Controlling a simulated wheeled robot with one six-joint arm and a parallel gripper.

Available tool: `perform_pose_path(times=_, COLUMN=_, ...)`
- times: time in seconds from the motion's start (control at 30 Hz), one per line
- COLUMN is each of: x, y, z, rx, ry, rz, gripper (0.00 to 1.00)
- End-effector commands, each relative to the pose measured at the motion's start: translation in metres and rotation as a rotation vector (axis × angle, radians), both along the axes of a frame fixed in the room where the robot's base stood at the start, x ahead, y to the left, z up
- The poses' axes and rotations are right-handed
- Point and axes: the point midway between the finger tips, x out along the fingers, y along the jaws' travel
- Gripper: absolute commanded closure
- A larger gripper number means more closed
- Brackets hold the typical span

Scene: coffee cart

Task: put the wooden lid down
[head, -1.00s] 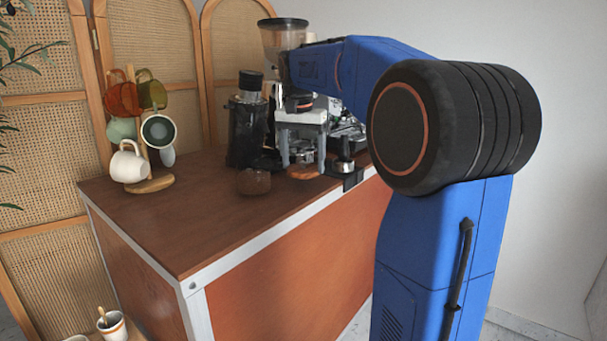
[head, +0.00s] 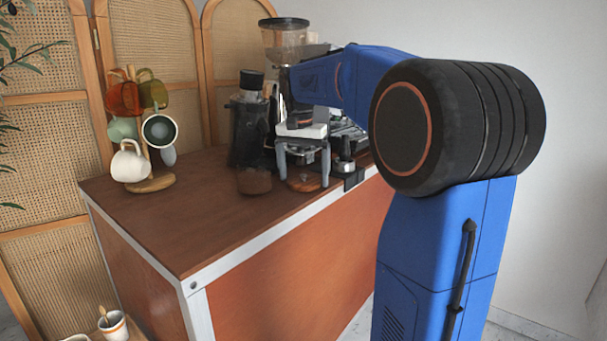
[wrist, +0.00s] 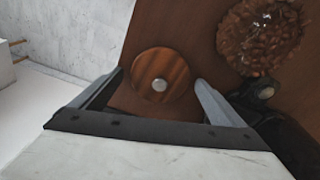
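The wooden lid (wrist: 178,72) is a round brown disc with a small metal knob. In the wrist view it lies flat between my fingertips, with a gap showing on each side. In the head view the lid (head: 305,184) appears low at the counter top, near its right edge, partly behind my fingers. My gripper (wrist: 160,77) is open around the lid, pointing down; it also shows in the head view (head: 304,176). Whether the lid's underside fully touches the counter is hard to tell.
An open glass jar (wrist: 262,35) with brown contents stands beside the lid; it shows in the head view (head: 254,182) too. A dark grinder (head: 249,125) and coffee machine parts stand close behind. A mug tree (head: 150,183) is at left. The counter's front left (head: 185,225) is clear.

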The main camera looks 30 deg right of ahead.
Motion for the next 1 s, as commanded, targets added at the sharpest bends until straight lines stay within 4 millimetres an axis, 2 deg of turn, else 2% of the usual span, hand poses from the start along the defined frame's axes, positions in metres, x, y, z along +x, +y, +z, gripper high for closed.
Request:
perform_pose_path(times=0.13, x=0.000, y=0.000, z=0.005, rx=0.000, ry=-0.001, rz=0.000, gripper=0.07)
perform_pose_path(times=0.27, x=-0.001, y=0.002, z=0.019, rx=-0.001, ry=-0.002, rz=0.000, gripper=0.07)
perform_pose_path(times=0.7, x=-0.006, y=0.010, z=0.099, rx=0.000, ry=-0.003, rz=0.000, gripper=0.07)
perform_pose_path(times=0.83, x=-0.007, y=0.011, z=0.113, rx=0.000, ry=-0.001, rz=0.000, gripper=0.07)
perform_pose_path(times=1.0, x=-0.008, y=0.012, z=0.121, rx=0.000, ry=0.000, rz=0.000, gripper=0.07)
